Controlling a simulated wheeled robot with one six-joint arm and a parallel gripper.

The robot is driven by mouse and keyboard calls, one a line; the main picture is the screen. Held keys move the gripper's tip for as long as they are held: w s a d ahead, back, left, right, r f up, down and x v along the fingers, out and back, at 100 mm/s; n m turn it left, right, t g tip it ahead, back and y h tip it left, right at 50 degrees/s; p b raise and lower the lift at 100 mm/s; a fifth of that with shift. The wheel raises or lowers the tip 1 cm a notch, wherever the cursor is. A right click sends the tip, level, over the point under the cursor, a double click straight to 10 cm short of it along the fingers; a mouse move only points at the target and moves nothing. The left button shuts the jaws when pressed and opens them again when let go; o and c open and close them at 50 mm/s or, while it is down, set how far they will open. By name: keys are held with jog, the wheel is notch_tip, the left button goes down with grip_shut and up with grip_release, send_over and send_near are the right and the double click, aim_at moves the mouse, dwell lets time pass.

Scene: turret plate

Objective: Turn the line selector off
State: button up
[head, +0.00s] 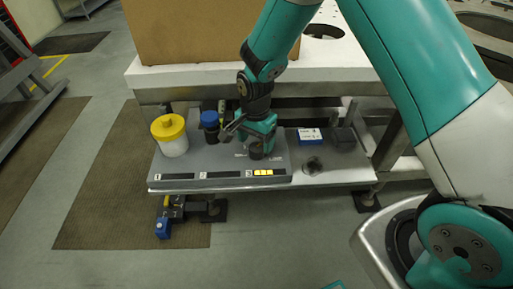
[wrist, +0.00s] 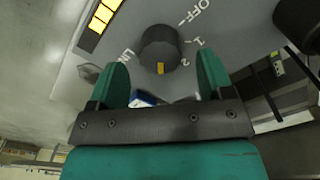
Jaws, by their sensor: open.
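The line selector is a round dark knob (wrist: 160,44) on a grey plate with white lettering: "LINE", "OFF", "1" and "2". In the wrist view a small yellow mark on the knob points down the picture, nearest the "2" and well away from "OFF". In the head view the knob (head: 256,153) shows just below my gripper (head: 262,138). In the wrist view my gripper (wrist: 162,62) is open, with one green finger at each side of the knob's near edge. The knob is between or just beyond the fingertips; contact cannot be told.
A yellow-lidded white jar (head: 171,137) and a blue-lidded dark jar (head: 210,125) stand left of my gripper. A blue and white box (head: 309,136) and a dark block (head: 343,138) lie right. A cardboard box (head: 205,30) stands behind, higher up.

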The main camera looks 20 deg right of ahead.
aim_at(256, 147)
jog(key=shift+f, duration=1.8)
jog(key=c, duration=0.9)
jog(key=shift+c, duration=0.2)
